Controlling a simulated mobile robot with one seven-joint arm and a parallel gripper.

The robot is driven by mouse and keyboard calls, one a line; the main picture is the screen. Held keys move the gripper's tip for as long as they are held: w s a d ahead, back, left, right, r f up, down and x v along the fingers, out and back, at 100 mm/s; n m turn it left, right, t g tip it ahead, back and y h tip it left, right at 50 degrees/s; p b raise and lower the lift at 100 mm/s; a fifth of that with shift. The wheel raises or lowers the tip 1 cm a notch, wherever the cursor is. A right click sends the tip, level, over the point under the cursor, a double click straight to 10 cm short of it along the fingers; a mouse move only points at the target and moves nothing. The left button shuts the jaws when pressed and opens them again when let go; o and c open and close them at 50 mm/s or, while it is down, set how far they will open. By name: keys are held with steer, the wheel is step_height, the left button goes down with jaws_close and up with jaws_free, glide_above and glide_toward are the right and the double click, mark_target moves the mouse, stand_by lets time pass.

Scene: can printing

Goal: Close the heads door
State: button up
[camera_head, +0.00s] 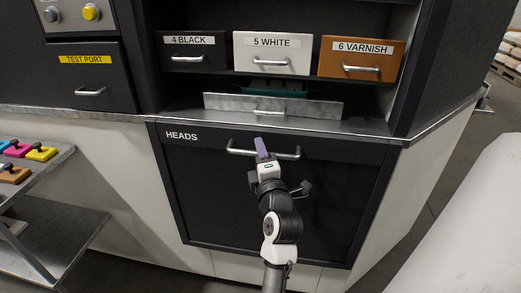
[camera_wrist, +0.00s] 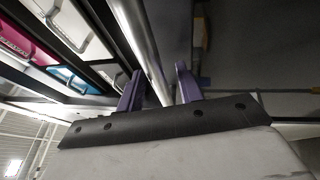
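The heads door (camera_head: 215,205) is a dark panel labelled HEADS, below the metal counter. It looks flush or nearly flush with the cabinet front; I cannot tell if a small gap is left. Its silver bar handle (camera_head: 236,151) runs across its upper part. My gripper (camera_head: 262,148) is at the middle of the handle. In the wrist view, the two purple fingers of my gripper (camera_wrist: 160,90) stand apart with the metal handle bar (camera_wrist: 140,40) between them. A narrow gap shows beside the right finger. The fingers look open around the bar.
Above the counter are drawers labelled 4 BLACK (camera_head: 190,52), 5 WHITE (camera_head: 272,53) and 6 VARNISH (camera_head: 361,59). A TEST PORT drawer (camera_head: 92,78) is at upper left. A metal shelf cart (camera_head: 60,235) stands at left. A pale rounded object (camera_head: 470,220) fills the lower right.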

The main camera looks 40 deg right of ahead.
steer(key=shift+c, duration=0.4)
jaws_close()
